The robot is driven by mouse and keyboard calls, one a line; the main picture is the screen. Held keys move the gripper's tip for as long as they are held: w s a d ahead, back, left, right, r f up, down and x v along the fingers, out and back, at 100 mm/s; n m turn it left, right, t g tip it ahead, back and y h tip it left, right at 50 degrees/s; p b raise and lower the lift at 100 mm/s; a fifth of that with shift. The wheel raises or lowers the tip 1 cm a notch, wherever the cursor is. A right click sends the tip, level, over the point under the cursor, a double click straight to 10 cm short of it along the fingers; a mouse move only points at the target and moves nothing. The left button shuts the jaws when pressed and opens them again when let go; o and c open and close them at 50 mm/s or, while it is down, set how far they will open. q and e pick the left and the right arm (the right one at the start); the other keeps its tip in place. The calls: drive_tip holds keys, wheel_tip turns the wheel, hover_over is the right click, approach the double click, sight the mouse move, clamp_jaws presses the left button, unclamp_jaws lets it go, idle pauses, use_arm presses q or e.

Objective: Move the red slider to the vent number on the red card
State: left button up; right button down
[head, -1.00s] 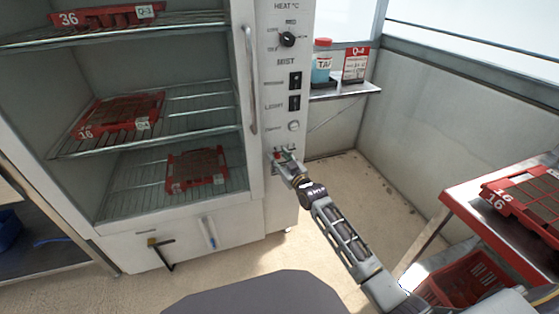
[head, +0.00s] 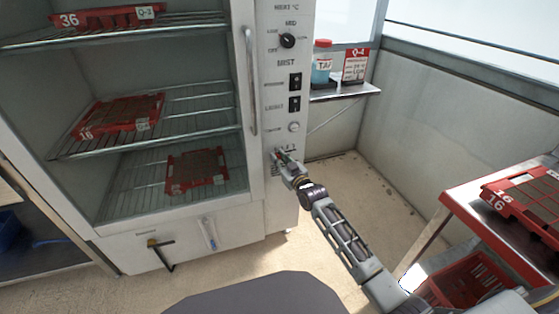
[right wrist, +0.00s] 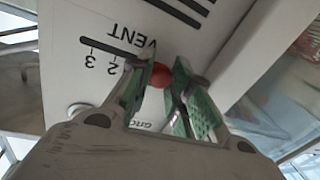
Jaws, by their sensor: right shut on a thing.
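The red slider (right wrist: 160,75) is a round red knob in the right wrist view, on a dark slot in the white panel marked VENT. The printed 2 and 3 lie left of it there; any mark at the knob is hidden by the fingers. My right gripper (right wrist: 160,98) has its green pads closed around the knob. In the head view my right gripper (head: 283,158) is at the lower cabinet panel and hides the knob. The red card (head: 356,66), white with a red top marked Q-4, stands on the small shelf; its smaller print is hard to read. My left gripper is out of view.
The white cabinet (head: 180,241) has wire shelves holding red trays (head: 197,170). Switches and a black dial (head: 288,40) sit above my right gripper. A blue bottle (head: 321,64) stands beside the card. A red-edged table (head: 470,208) is at the right.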

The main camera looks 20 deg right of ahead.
drive_tip(key=shift+d, duration=2.45)
drive_tip(key=c, duration=1.3)
unclamp_jaws()
drive_tip(key=shift+o, duration=0.2)
drive_tip(key=v, duration=1.1)
drive_tip(key=shift+s, duration=0.4)
